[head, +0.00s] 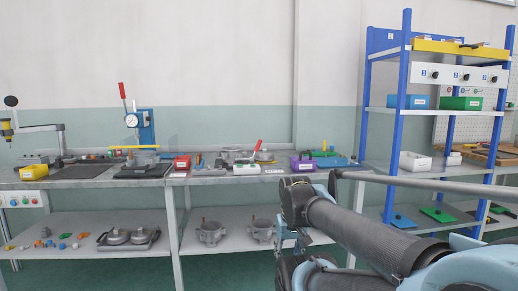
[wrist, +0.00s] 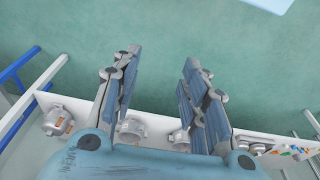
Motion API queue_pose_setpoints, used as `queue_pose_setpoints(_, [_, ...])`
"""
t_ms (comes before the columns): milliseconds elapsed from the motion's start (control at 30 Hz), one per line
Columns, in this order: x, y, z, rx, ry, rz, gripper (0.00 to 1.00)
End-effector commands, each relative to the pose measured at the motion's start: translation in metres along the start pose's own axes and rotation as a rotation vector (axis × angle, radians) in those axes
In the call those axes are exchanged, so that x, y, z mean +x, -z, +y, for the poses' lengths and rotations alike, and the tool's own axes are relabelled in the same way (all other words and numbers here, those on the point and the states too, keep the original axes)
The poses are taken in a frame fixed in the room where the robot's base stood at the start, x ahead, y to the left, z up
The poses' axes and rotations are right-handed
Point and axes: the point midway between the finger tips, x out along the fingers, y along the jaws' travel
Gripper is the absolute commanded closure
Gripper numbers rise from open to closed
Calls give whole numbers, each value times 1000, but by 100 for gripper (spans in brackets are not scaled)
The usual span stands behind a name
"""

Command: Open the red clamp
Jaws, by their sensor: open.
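Two upright red handles show in the head view. One red lever (head: 123,91) stands beside a round gauge (head: 131,120) on a blue stand at the left of the bench. A second red handle (head: 258,145) leans over a grey metal part further right. I cannot tell which is the red clamp. My arm fills the lower right of the head view, apart from both red handles.
The workbench (head: 215,180) holds a red box (head: 182,162), a purple box (head: 302,163) and several fixtures. Grey housings (head: 211,232) stand on its lower shelf and also show in the wrist view (wrist: 131,131). A blue-post rack (head: 403,60) stands at right.

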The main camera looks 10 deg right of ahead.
Motion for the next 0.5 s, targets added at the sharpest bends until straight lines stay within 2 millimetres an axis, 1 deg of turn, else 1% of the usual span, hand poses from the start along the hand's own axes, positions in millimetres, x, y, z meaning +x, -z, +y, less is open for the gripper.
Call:
queue_pose_setpoints(67, [-11, 9, 1, 14, -3, -1, 60])
queue_pose_setpoints(167, [-34, 33, 2, 46, -11, -4, 60])
queue_pose_setpoints(267, [-65, 66, 5, 94, -25, -6, 60])
queue_pose_setpoints(300, [-78, 80, 6, 116, -31, -7, 60])
queue_pose_setpoints(367, [-97, 103, 7, 150, -39, -8, 60])
queue_pose_setpoints(400, [-109, 117, 8, 171, -45, -9, 60])
queue_pose_setpoints(467, [-126, 139, 9, 205, -55, -10, 60])
queue_pose_setpoints(500, [-137, 154, 9, 226, -61, -10, 60])
